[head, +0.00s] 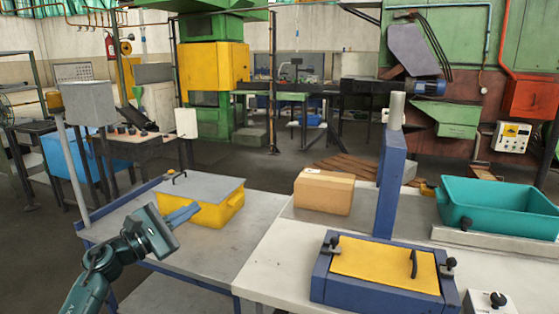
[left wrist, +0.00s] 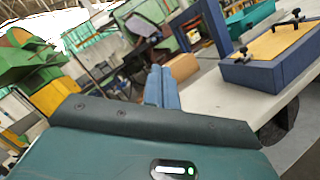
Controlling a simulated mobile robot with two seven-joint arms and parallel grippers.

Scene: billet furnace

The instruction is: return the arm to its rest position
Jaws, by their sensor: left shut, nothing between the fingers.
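My left gripper (head: 183,214) is in the head view at the lower left, over the left part of the grey table. Its blue fingers are shut together with nothing between them. They point right, in front of the yellow box with a grey lid (head: 215,200). I cannot tell whether they touch the box. The shut fingers also show in the left wrist view (left wrist: 161,85), pointing up and away. My right gripper is in neither view.
A cardboard box (head: 324,191), a blue frame with a yellow plate (head: 385,262) and a teal bin (head: 497,207) stand on the tables. A blue column (head: 391,185) rises behind the frame. A small knobbed box (head: 490,302) is at the front right. The front of the left table (head: 205,252) is clear.

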